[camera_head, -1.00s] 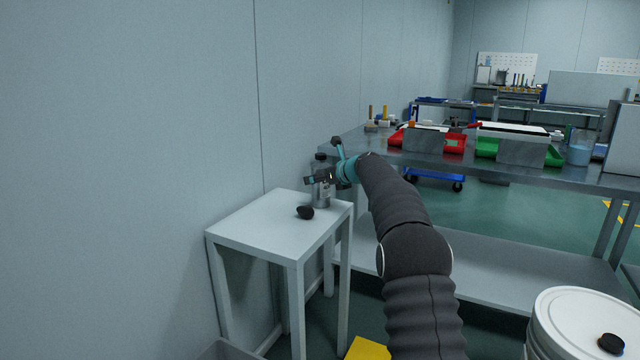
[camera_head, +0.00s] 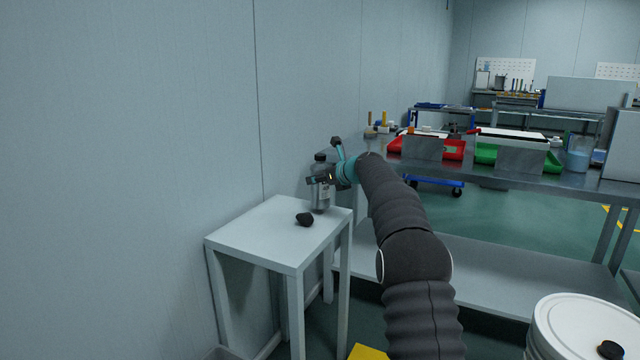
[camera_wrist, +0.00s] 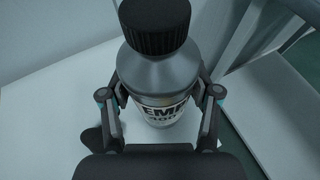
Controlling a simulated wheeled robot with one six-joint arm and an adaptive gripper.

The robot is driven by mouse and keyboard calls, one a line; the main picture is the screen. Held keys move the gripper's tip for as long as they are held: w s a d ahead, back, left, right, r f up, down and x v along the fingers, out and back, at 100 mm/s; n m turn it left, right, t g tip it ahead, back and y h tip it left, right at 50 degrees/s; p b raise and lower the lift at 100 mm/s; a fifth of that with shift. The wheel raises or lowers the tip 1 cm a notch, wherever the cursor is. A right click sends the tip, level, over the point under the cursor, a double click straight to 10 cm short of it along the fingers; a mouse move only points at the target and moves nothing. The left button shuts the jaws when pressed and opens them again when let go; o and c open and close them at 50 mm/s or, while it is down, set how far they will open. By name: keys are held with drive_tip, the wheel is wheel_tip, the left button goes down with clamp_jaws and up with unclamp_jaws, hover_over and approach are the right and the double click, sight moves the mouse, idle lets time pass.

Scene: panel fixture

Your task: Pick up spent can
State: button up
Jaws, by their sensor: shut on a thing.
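The spent can (camera_head: 321,197) is a grey metal bottle with a black ribbed cap, upright at the far corner of a small white table (camera_head: 262,238). In the wrist view the can (camera_wrist: 160,72) fills the middle, with part of a white label with dark letters showing. My gripper (camera_head: 322,180) is shut on the can, one finger on each side of its body. I cannot tell for sure whether the can's base is touching the table.
A small black object (camera_head: 304,219) lies on the white table near the can. The wall (camera_head: 150,120) is close behind it. A steel bench (camera_head: 480,175) with red and green bins stands to the right. A white lidded drum (camera_head: 580,325) is at the lower right.

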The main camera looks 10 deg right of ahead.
sight(321, 155)
wheel_tip(321, 155, up, 8)
idle(0.4)
idle(1.0)
